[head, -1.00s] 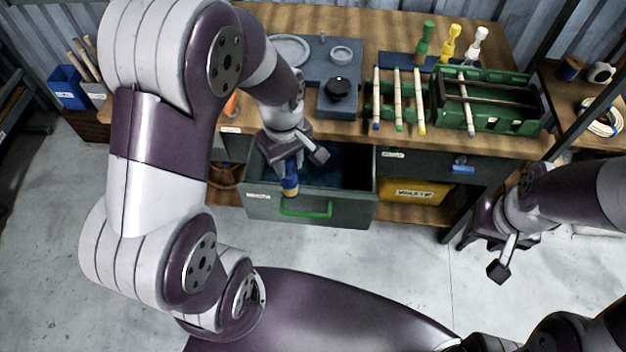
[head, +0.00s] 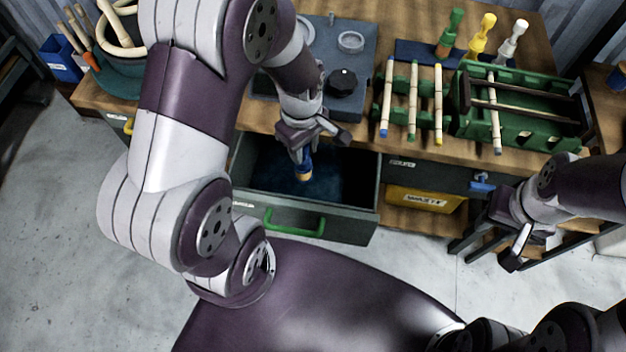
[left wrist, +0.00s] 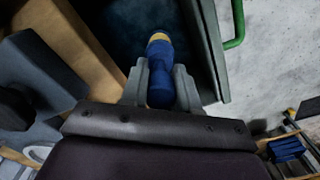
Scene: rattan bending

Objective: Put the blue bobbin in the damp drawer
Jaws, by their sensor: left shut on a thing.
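The blue bobbin (head: 304,164), with a tan end, is in my left gripper (head: 303,152), which is shut on it. In the head view it hangs over the open drawer (head: 342,203), whose inside is dark blue and which has a green handle (head: 295,229). In the left wrist view the bobbin (left wrist: 159,72) sits between the two grey fingers (left wrist: 160,88), its tan end pointing toward the dark drawer interior. The drawer's front wall (left wrist: 207,50) is to the right there. My right gripper (head: 512,246) is off to the right, away from the drawer; its jaw gap is unclear.
The bench top holds a grey fixture with a black knob (head: 343,82), a green rack with upright-lying sticks (head: 413,100) and a green crate (head: 530,130). Green, yellow and white bobbins (head: 487,35) stand behind. A yellow bin (head: 425,199) sits below, right of the drawer.

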